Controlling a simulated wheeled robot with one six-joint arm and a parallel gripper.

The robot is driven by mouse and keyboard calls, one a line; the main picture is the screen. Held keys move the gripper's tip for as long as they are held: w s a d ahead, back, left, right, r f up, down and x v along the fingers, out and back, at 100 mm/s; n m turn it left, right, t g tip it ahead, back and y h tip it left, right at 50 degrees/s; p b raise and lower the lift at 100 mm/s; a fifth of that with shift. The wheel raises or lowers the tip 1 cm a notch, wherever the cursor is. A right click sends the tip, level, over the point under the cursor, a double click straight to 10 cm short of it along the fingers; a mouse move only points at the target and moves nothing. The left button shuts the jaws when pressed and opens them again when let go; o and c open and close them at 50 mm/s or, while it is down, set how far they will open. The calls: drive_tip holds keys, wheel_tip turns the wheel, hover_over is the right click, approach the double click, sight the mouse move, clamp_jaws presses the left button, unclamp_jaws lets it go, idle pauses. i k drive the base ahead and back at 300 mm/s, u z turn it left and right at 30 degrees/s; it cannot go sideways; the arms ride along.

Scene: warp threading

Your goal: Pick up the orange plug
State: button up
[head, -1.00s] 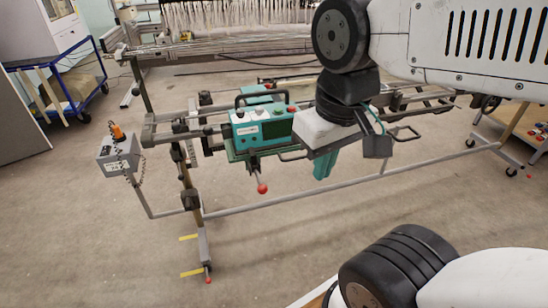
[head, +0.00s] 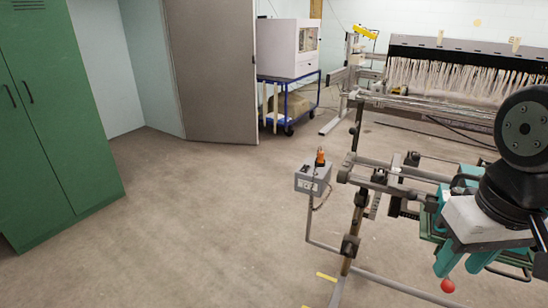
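The orange plug (head: 320,157) stands upright on top of a small grey box (head: 313,180) near the middle of the head view. The box is at the left end of a metal frame and has sockets on its front face. My gripper (head: 466,262) is at the right, well to the right of the plug and apart from it. Its two teal fingers point down and show a gap between them, with nothing seen held. My gripper hides much of the teal control unit (head: 444,197) behind it.
The metal frame (head: 358,215) has bars reaching right. A red-knobbed lever (head: 447,286) hangs below my gripper. A loom with white threads (head: 450,75) stands behind. A blue cart (head: 290,100) and green cabinet (head: 55,120) are farther off. The floor left of the box is clear.

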sight(321, 161)
drive_tip(key=u, duration=0.8)
drive_tip(key=i, duration=0.8)
drive_tip(key=u, duration=0.85)
drive_tip(key=i, duration=1.15)
drive_tip(key=z, duration=0.4)
drive_tip(key=i, duration=0.8)
drive_tip(key=z, duration=1.3)
drive_tip(key=i, duration=0.55)
drive_tip(key=z, duration=0.65)
